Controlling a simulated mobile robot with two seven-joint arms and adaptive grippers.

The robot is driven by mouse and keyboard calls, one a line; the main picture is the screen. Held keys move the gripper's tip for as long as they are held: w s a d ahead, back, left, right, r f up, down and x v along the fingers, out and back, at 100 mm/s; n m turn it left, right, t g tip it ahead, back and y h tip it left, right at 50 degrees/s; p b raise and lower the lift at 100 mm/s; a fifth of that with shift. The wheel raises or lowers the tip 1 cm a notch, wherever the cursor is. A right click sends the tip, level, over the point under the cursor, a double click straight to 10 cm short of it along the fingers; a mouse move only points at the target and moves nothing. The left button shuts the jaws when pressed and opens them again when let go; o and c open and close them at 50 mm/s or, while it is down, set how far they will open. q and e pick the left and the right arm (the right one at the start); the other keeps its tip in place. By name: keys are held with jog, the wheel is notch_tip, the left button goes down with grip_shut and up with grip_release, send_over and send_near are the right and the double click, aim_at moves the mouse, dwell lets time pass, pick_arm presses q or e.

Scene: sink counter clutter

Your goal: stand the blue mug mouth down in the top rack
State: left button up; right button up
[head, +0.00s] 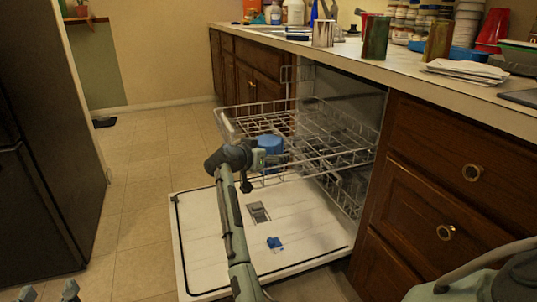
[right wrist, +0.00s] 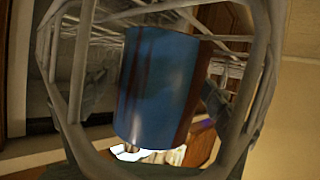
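The blue mug (head: 271,144) is at the near left part of the pulled-out top rack (head: 345,158) in the head view. My right gripper (head: 258,156) reaches it from the left.
The open dishwasher door (head: 205,245) lies flat below the rack, with a small blue item (head: 275,243) on it. A dark fridge (head: 45,150) stands left. The floor between is clear.

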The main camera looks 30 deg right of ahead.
jog(key=shift+f, duration=0.1)
jog(key=shift+s+a, duration=0.25)
jog(key=shift+a, duration=0.3)
jog(key=v, duration=0.9)
jog(key=shift+s+a+r, duration=0.1)
jog(key=shift+a+r, duration=0.1)
jog(key=shift+r, duration=0.2)
jog(key=shift+s+a+r, duration=0.3)
jog(key=shift+a, duration=0.2)
